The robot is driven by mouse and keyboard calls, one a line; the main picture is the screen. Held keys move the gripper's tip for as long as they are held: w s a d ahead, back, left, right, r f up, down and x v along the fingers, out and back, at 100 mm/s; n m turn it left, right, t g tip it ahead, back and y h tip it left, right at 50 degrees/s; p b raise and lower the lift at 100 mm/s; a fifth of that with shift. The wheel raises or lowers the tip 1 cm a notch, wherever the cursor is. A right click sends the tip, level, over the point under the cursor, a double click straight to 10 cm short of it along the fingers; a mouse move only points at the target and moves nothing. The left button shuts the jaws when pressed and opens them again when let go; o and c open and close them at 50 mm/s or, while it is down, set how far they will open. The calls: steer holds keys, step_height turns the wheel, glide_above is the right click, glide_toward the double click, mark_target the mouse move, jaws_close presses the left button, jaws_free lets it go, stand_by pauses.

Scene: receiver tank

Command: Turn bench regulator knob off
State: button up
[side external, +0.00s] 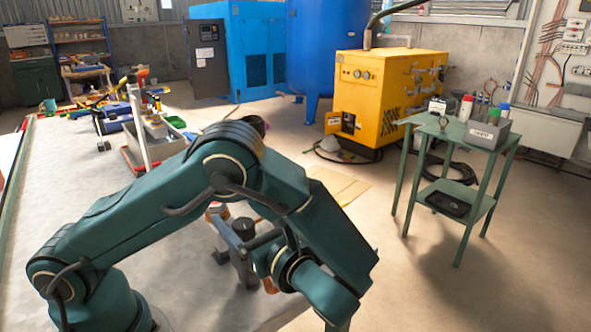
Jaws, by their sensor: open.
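The bench regulator is partly hidden behind my arm at the edge of the grey bench (140,240). A dark round knob (243,228) stands up there, with small brass-coloured parts close by. My gripper (236,254) is low at the front centre, with its grey jaws open right beside the knob. My own arm links hide much of this spot. I cannot tell whether the jaws touch the knob or stand around it, nor which way the knob is turned.
A grey crate (150,150) and several loose tools lie on the far part of the bench. A green side table (462,130) with bottles and a grey box stands right. A yellow compressor (390,95) and a blue tank (325,50) stand behind. Floor between is mostly clear.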

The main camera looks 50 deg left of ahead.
mark_target(248, 235)
steer(key=shift+s+d+f+m+t+y, duration=0.15)
steer(key=shift+d+f+m+t, duration=0.25)
steer(key=shift+f, duration=0.25)
steer(key=shift+w+d+f+m+t+y, duration=0.15)
steer(key=shift+d+f+m+t, duration=0.15)
steer(key=shift+d+f+m, duration=0.25)
steer(key=shift+w+a, duration=0.2)
steer(key=shift+a, duration=2.35)
jaws_close()
steer(key=shift+n, duration=0.25)
